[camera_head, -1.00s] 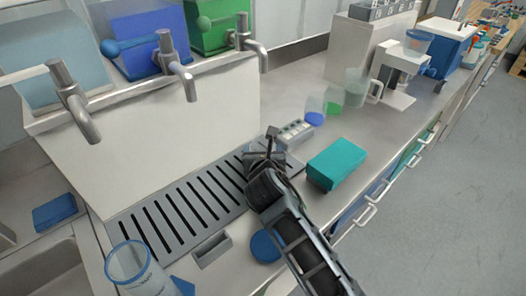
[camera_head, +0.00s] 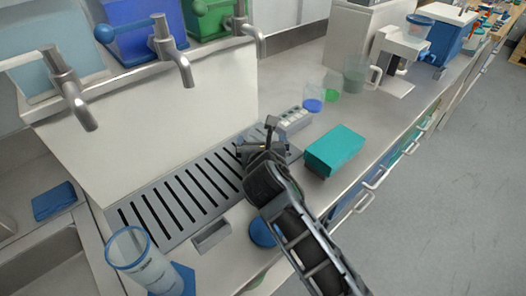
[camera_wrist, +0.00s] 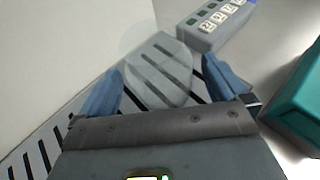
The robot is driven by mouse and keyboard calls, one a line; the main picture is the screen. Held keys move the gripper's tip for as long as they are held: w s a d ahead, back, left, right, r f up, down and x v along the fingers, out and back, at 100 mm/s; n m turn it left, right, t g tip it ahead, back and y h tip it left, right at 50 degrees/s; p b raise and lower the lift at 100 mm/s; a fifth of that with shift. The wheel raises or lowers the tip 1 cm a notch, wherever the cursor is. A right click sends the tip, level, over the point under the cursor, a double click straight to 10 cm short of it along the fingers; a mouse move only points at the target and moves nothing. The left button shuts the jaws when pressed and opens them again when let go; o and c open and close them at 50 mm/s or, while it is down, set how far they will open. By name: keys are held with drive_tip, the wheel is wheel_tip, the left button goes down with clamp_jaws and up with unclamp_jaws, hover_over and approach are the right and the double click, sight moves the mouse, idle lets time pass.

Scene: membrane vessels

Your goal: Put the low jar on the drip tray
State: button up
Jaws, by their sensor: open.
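The low jar (camera_wrist: 158,82) is clear and colourless. In the wrist view it stands between the two blue fingers of my gripper (camera_wrist: 165,92), with the tray's dark slots showing through it. The fingers are apart, with a gap visible on the right side of the jar. In the head view my gripper (camera_head: 257,143) is over the far right end of the slotted grey drip tray (camera_head: 222,207) and mostly hides the jar. The jar looks upright over the tray; its base contact is hard to see.
A teal box (camera_head: 335,150) lies right of my gripper. A grey block with pale keys (camera_head: 293,119) is just behind. A blue round lid (camera_head: 262,232) is beside my arm. A clear blue-rimmed vessel (camera_head: 143,262) stands front left. Metal taps (camera_head: 172,55) overhang the tray.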

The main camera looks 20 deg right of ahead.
drive_tip(key=v, duration=0.9)
drive_tip(key=shift+s, duration=0.2)
